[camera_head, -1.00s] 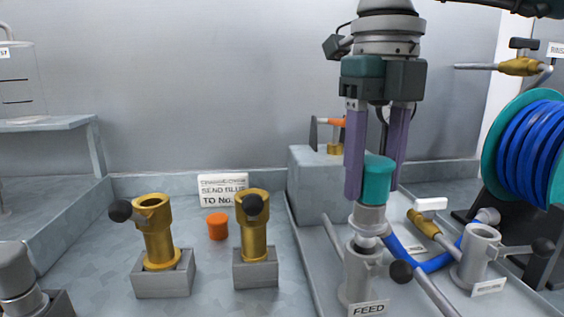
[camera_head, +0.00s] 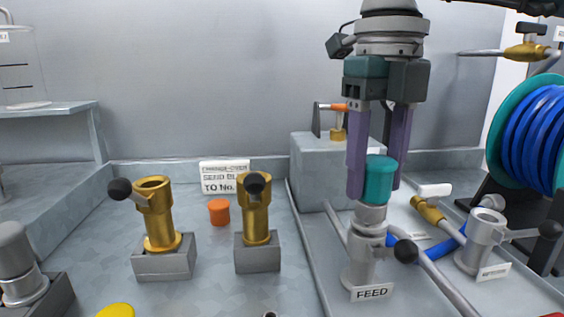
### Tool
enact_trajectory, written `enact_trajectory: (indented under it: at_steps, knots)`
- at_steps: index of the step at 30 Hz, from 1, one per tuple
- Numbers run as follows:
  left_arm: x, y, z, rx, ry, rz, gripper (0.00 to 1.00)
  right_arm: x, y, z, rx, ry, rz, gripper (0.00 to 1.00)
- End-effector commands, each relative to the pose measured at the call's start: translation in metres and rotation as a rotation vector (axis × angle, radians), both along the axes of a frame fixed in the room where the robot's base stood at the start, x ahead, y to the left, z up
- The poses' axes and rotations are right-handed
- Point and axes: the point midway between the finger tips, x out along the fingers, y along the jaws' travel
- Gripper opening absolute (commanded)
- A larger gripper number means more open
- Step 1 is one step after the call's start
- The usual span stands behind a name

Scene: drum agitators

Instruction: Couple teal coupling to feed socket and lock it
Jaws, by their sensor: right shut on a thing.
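My right gripper (camera_head: 377,185) points down with its purple fingers shut on the teal coupling (camera_head: 379,178). The coupling is upright, and its grey lower part meets the top of the grey feed socket (camera_head: 358,275), which has a "FEED" label at its foot. The lower end of the coupling is hidden, apparently inside the socket mouth. The socket's lever with a black ball (camera_head: 406,251) sticks out to the right. My left gripper is out of view.
Two brass sockets (camera_head: 160,225) (camera_head: 256,215) with black-ball levers stand left, an orange cap (camera_head: 219,211) between them. Another grey socket (camera_head: 482,245) and a blue hose reel (camera_head: 530,140) stand right. A grey block (camera_head: 312,175) is behind the feed socket.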

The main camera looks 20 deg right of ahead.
Motion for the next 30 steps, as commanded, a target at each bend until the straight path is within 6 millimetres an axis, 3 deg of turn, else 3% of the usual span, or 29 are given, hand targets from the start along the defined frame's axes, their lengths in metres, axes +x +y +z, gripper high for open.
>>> enact_trajectory:
  at_steps: [29,30]
  knots:
    - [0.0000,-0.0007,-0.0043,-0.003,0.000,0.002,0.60,0.0002,0.0002,-0.0063,0.001,-0.001,0.000,0.00]
    - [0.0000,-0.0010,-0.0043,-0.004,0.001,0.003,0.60,0.0002,0.0002,-0.0063,0.001,-0.001,0.000,0.54]
